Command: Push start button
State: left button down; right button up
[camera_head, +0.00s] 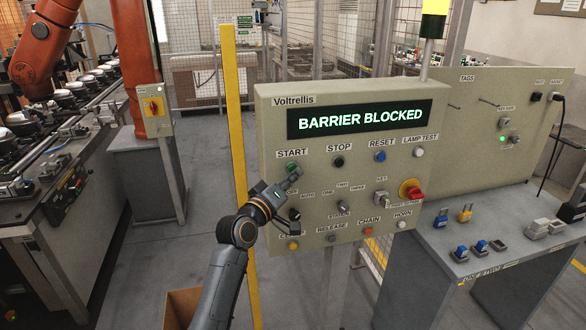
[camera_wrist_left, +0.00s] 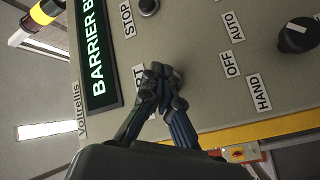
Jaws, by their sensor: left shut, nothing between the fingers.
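The start button (camera_head: 291,168) is green and sits under the START label (camera_head: 292,153) at the upper left of the Voltrellis control panel (camera_head: 400,157). My left gripper (camera_head: 294,174) is shut and empty, with its fingertips at the button and partly covering it. In the left wrist view the shut fingertips (camera_wrist_left: 164,78) are in front of the panel and cover most of the START label. The button is hidden behind them there, so I cannot tell if they touch it. The display (camera_head: 360,118) reads BARRIER BLOCKED. My right gripper is not in view.
The black STOP button (camera_head: 338,161), blue RESET button (camera_head: 380,156) and a black selector knob (camera_wrist_left: 298,36) are close by. A red emergency stop (camera_head: 411,190) is at the panel's right. A yellow post (camera_head: 235,130) stands behind the panel's left side. A table with padlocks (camera_head: 466,213) is at right.

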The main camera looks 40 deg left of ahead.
pick_arm(q)
jog(key=shift+w+a, duration=0.3)
jog(key=shift+a, duration=0.1)
dwell(0.3)
jog(key=shift+s+d, duration=0.1)
jog(key=shift+d, duration=0.05)
jog(key=shift+s+d+p, duration=0.45)
jog(key=shift+s+d, duration=0.15)
jog(key=shift+d, duration=0.05)
jog(key=s+d+p, duration=0.1)
jog(key=s+d, duration=0.1)
jog(key=s+d+p, duration=0.2)
jog(key=shift+d, duration=0.25)
jog(key=shift+w+f, duration=0.1)
dwell(0.9)
